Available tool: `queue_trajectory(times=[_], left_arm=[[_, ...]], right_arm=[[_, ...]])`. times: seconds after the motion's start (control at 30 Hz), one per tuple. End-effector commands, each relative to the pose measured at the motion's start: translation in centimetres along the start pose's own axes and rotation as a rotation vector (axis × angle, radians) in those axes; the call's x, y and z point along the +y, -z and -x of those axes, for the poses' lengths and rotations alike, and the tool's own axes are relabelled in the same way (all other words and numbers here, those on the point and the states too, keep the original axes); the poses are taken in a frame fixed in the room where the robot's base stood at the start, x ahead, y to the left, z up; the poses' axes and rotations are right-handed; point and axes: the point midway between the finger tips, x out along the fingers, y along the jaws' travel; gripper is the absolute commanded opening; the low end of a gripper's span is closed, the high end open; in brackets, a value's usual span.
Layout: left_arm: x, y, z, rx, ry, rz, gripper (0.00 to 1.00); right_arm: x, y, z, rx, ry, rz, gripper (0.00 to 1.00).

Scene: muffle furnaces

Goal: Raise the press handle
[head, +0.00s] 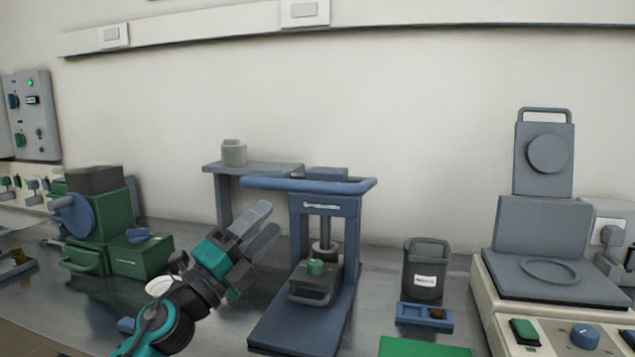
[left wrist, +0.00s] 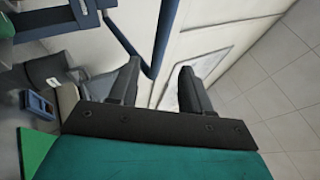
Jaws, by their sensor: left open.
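The blue press (head: 297,322) stands on the bench in the middle of the head view. Its press handle (head: 309,186) is a long horizontal blue bar across the top of the frame. My left gripper (head: 263,224) is open and empty, left of the press column and lower than the handle in the picture. In the left wrist view my left gripper (left wrist: 158,82) has its fingers apart. A blue bar, seemingly the handle (left wrist: 164,38), runs down toward the gap between the fingers. I cannot tell whether it touches them. My right gripper is out of view.
A grey shelf (head: 264,168) with a small pot stands behind the gripper. A green machine (head: 97,218) is at the left. A dark bin (head: 426,267), a small blue tray (head: 424,318) and a hot-plate-like device (head: 550,276) are to the right of the press.

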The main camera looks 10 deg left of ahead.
Motion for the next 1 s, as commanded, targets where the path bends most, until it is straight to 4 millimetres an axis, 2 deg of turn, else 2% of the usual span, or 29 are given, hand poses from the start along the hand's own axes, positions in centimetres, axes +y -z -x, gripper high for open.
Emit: queue_trajectory(times=[0.17,0.6,0.8,1.0], left_arm=[[-0.3,-0.1,-2.3,-0.001,0.003,0.001,0.48],[-0.1,0.0,-10.3,-0.001,0.002,0.005,0.48],[0.0,0.0,-12.2,-0.002,0.000,0.005,0.48],[0.0,0.0,-12.6,-0.001,0.000,0.004,0.48]], right_arm=[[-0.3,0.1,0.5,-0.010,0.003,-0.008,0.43],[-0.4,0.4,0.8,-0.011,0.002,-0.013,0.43],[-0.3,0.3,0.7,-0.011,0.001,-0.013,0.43],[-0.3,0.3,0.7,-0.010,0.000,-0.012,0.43]])
